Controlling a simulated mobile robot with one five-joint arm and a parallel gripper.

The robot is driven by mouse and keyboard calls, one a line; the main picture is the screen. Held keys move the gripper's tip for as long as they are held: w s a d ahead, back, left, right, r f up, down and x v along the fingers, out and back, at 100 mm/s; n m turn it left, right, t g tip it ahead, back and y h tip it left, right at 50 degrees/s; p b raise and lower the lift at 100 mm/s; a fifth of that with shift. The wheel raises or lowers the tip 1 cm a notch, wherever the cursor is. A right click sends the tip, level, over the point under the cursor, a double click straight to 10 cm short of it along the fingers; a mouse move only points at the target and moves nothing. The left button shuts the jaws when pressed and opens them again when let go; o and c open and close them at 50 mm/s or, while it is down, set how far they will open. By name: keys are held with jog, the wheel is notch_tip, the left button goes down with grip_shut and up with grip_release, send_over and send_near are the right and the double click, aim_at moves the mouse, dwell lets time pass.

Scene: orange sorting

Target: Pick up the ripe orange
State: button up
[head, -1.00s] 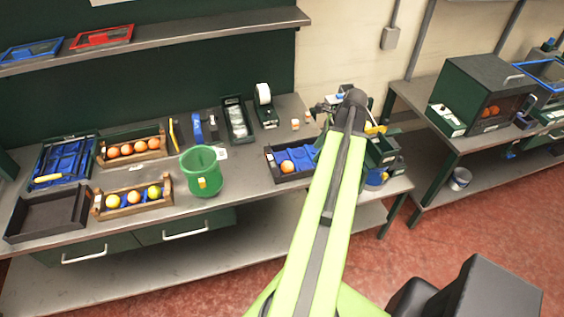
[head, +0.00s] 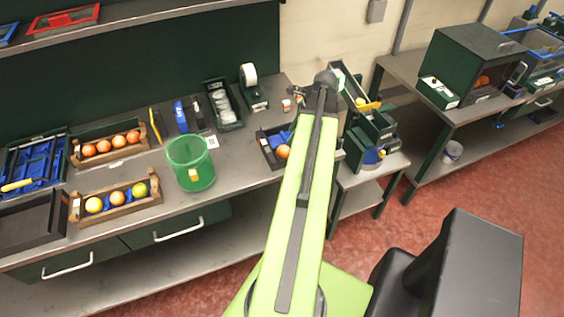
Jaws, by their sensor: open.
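A single orange (head: 283,152) sits at the front of a dark tray with blue lining (head: 268,147), just left of my arm. The arm hides the tray's right part. Several oranges (head: 103,146) sit in the back wooden crate (head: 75,153). My gripper (head: 312,92) is at the far end of my raised green arm, above and beyond the tray. It is open, mostly hidden by the arm's end, and apart from the fruit.
A green bucket (head: 190,165) stands between the crates and the dark tray. A tape roll (head: 249,75) and a tray of pale round items (head: 222,104) stand behind. A dark empty tray (head: 28,226) is front left.

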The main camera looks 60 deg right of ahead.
aim_at(284, 147)
jog(key=b+x, duration=0.2)
jog(key=x, duration=0.2)
jog(key=shift+f+b, duration=0.3)
jog(key=shift+b, duration=0.1)
jog(key=shift+w+f, duration=0.1)
jog(key=shift+f, duration=0.1)
jog(key=shift+r, duration=0.1)
jog(key=b+x, duration=0.5)
jog(key=shift+d+f, duration=0.15)
jog(key=shift+f, duration=0.05)
jog(key=shift+r, duration=0.15)
jog(key=c, duration=1)
